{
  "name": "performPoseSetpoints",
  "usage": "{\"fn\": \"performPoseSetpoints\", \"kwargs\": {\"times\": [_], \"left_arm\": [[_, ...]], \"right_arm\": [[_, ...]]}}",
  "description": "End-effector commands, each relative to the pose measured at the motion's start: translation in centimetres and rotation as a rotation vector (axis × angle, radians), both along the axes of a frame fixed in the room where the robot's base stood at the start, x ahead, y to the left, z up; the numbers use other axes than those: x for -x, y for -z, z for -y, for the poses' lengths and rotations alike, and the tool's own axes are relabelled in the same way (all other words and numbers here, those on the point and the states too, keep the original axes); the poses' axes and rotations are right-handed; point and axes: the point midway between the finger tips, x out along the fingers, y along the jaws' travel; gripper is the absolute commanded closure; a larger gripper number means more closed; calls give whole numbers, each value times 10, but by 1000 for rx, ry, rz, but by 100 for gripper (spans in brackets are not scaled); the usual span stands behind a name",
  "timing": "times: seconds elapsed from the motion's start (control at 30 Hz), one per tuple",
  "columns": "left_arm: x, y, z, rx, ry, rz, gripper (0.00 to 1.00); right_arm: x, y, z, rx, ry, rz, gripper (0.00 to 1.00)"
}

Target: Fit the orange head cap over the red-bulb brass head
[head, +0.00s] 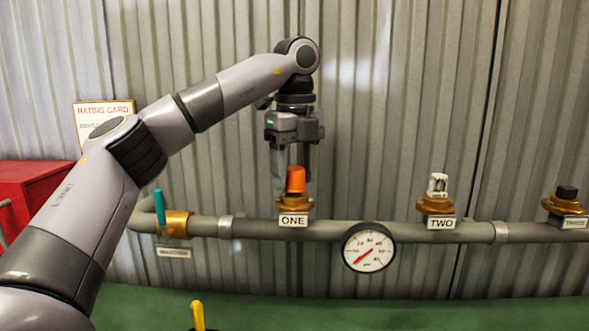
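The orange head cap (295,180) sits upright at the brass head (294,204) above the ONE label. It covers whatever bulb is there, so no red bulb shows. My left gripper (292,176) points straight down from above, with its fingers beside the upper part of the cap. Whether the fingers press on the cap or stand slightly apart from it cannot be told. My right gripper is not in view.
A grey pipe (275,230) runs across the corrugated wall. It carries a head with a white top at TWO (437,187), a dark-topped head (566,193) at far right, a gauge (368,247) and a teal-handled valve (173,222). A red box (38,190) stands left.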

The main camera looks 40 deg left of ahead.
Motion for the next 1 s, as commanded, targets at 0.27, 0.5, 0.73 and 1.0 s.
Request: {"fn": "performPoseSetpoints", "kwargs": {"times": [0.27,0.5,0.73,1.0], "left_arm": [[0,-1,0,0,0,0,27],[0,-26,1,0,1,3,27],[0,-62,1,-1,0,2,27],[0,-73,1,0,0,0,27]], "right_arm": [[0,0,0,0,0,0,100],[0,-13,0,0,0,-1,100],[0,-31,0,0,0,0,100],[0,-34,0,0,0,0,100]]}}
